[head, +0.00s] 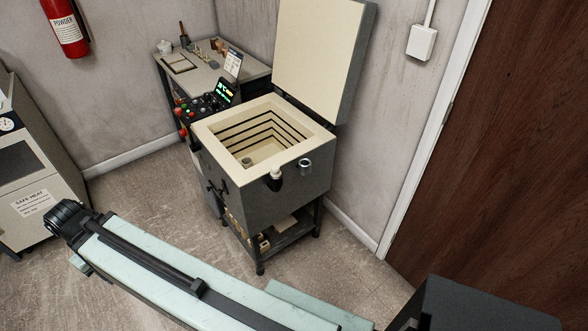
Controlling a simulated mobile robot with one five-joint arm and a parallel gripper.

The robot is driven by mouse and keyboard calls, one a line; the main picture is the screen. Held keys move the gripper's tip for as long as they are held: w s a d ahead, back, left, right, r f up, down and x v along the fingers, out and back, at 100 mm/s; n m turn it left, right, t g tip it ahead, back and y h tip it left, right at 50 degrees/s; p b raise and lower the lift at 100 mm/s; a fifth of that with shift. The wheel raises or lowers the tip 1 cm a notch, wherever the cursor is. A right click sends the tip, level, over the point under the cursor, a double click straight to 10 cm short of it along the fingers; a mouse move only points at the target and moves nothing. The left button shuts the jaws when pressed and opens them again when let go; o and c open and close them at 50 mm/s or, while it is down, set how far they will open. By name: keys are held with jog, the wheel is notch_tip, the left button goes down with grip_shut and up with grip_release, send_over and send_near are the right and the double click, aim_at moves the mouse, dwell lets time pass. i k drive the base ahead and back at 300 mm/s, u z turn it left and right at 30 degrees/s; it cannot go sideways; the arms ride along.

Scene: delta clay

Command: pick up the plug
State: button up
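An open kiln (275,207) stands in the middle of the head view. A small pale knob-like piece with a dark lower part (275,173) is at the front corner of its rim; it may be the plug, but it is too small to be sure. A short grey cylinder (305,167) sits on the rim to its right. My pale green arm crosses the bottom of the view, below and in front of the kiln.
The kiln lid (318,55) stands raised at the back. A side table (210,72) with small tools is behind left. A safe-heat cabinet (35,165) is at the left, a brown door (500,150) at the right. Floor (140,195) left of the kiln is clear.

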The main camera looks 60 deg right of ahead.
aim_at(276, 172)
jog(key=u, duration=0.15)
jog(key=i, duration=0.95)
jog(key=z, duration=0.1)
